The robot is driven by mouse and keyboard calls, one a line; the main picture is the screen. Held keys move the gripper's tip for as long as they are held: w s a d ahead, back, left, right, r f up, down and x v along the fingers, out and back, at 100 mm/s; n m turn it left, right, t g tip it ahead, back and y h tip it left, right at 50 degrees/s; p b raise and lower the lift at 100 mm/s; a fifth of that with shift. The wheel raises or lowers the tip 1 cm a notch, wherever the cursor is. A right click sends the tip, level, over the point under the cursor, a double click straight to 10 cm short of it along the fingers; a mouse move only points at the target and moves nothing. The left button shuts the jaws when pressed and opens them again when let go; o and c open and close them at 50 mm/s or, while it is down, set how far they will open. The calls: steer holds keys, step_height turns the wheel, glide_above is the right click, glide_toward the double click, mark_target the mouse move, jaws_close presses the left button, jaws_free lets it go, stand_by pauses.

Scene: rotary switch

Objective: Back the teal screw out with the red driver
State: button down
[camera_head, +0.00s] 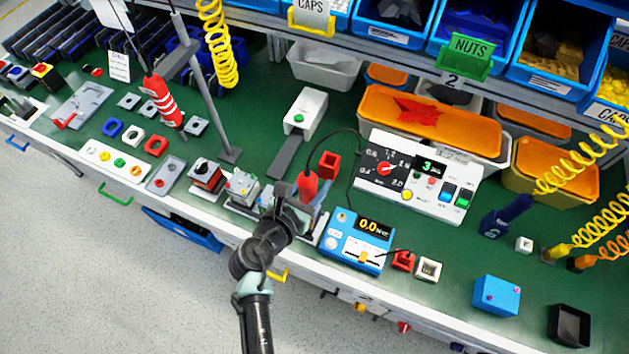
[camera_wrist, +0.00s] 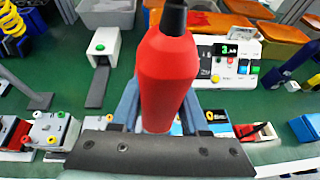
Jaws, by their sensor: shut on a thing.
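The red driver (camera_wrist: 166,75) stands close in front of the wrist camera, its black cable end up. My gripper (camera_wrist: 158,118) is shut around its lower body, with a blue-grey finger on each side. In the head view, the driver (camera_head: 307,186) and my gripper (camera_head: 299,202) are over the front part of the green bench, just left of the blue meter. The driver's tip is hidden behind my gripper in both views. I cannot make out the teal screw in either view; the spot under the driver is covered.
The blue meter (camera_head: 357,240) is close on the right. A white controller (camera_head: 418,176) with knob and display stands behind it. Small switch fixtures (camera_head: 241,187) are close on the left. A red block (camera_head: 329,164) stands behind. Another red tool (camera_head: 163,100) hangs at left.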

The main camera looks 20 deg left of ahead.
steer(key=shift+f+b, duration=0.5)
steer(key=shift+f, duration=0.1)
steer(key=shift+s+p, duration=0.15)
steer(key=shift+p, duration=0.2)
stand_by(1.3)
steer(key=shift+r+p, duration=0.2)
steer(key=shift+p, duration=0.15)
stand_by(0.6)
steer(key=r+p, duration=0.4)
steer(key=p, duration=0.1)
steer(key=shift+w+r, duration=0.2)
steer(key=shift+r, duration=0.2)
stand_by(0.3)
